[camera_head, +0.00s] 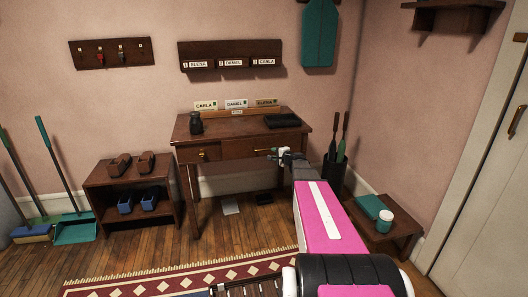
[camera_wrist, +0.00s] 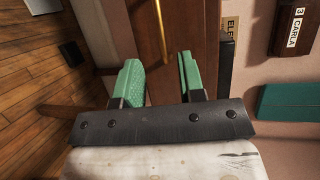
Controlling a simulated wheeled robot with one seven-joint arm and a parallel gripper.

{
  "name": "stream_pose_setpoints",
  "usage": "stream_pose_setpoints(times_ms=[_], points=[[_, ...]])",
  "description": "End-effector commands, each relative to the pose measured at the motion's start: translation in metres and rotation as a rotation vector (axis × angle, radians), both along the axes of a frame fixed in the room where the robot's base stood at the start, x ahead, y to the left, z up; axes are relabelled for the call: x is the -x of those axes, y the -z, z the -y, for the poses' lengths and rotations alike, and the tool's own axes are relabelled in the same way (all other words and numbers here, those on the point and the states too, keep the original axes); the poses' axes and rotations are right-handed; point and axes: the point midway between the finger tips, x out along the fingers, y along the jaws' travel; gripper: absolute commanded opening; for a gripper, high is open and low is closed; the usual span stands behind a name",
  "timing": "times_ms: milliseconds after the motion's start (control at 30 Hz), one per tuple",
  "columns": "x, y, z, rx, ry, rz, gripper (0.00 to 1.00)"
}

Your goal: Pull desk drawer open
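A dark wooden desk (camera_head: 240,127) stands against the pink wall. Its front has a narrow left drawer (camera_head: 195,156) with a small round knob, and a wider right drawer (camera_head: 240,147) with a thin brass bar handle (camera_head: 262,150). My gripper (camera_head: 279,153) is at the right end of this handle, in front of the drawer. In the wrist view its green fingers (camera_wrist: 160,63) are apart and empty. The brass handle (camera_wrist: 161,30) shows ahead, in line with the gap between them. The drawers look shut. Whether a finger touches the handle cannot be told.
A black jar (camera_head: 196,123), a dark flat item (camera_head: 283,121) and name cards are on the desktop. A low shoe shelf (camera_head: 133,207) stands left of the desk. A dark stand (camera_head: 334,172) is at its right, near a low bench (camera_head: 392,226). A patterned rug (camera_head: 180,279) lies in front.

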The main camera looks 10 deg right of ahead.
Motion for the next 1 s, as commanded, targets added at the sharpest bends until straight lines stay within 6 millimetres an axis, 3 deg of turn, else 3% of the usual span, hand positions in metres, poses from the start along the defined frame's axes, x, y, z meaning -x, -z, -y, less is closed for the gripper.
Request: stream_pose_setpoints(times_ms=[600, 967, 1000], points=[[-0.086, 0.017, -0.036, 0.002, -0.003, 0.0, 0.36], [-0.091, 0.018, -0.039, 0.002, -0.001, 0.0, 0.36], [-0.091, 0.018, -0.039, 0.002, -0.001, 0.0, 0.27]])
